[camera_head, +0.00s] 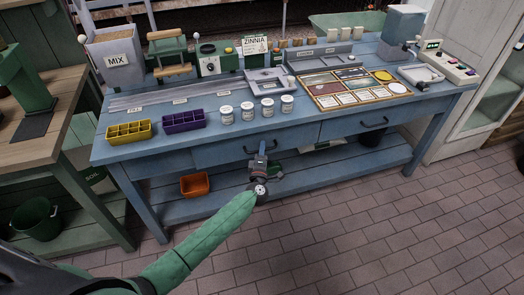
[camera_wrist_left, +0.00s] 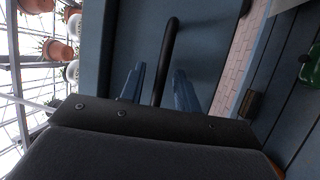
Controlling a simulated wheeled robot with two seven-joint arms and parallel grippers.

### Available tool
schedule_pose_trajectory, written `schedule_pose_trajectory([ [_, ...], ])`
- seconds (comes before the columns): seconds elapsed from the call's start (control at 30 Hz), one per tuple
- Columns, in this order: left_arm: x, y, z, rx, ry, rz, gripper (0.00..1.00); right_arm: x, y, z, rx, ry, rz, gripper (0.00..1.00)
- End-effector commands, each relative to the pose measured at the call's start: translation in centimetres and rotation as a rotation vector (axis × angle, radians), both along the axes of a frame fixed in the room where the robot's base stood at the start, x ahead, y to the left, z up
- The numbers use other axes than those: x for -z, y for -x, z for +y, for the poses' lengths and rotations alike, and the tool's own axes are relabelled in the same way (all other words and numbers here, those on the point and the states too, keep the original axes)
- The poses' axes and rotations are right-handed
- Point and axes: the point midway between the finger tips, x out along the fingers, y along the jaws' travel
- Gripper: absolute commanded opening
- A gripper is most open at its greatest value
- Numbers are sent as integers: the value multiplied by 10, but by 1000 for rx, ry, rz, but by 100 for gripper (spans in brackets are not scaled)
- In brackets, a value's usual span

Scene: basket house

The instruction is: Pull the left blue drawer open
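The blue workbench has two drawers in its front. The left blue drawer (camera_head: 222,153) looks flush with the bench front. Its dark bar handle (camera_head: 249,150) is partly hidden by my left gripper (camera_head: 262,148), which is right in front of it. In the left wrist view the dark handle (camera_wrist_left: 169,42) runs between the two blue fingertips of my left gripper (camera_wrist_left: 158,78). The fingers are spread, with a gap between the handle and the right finger. Contact with the left finger is unclear. My right gripper is in neither view.
The right drawer (camera_head: 352,124) is shut. Yellow (camera_head: 129,133) and purple (camera_head: 183,121) seed trays and several white jars stand along the bench's front edge. An orange bin (camera_head: 195,184) sits on the lower shelf (camera_head: 228,205). The brick floor (camera_head: 390,230) in front is clear.

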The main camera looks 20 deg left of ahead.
Motion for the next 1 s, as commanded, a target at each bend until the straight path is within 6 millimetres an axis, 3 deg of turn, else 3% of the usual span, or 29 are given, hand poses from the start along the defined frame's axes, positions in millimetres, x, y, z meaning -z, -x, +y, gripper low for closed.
schedule_pose_trajectory([
  [0.03,0,0,0,0,0,0,30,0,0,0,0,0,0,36],
  [0.2,0,0,0,0,0,0,0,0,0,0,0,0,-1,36],
  [0.57,0,6,-3,0,0,1,0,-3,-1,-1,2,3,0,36],
  [1.0,0,58,-39,0,2,4,0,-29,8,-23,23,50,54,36],
])
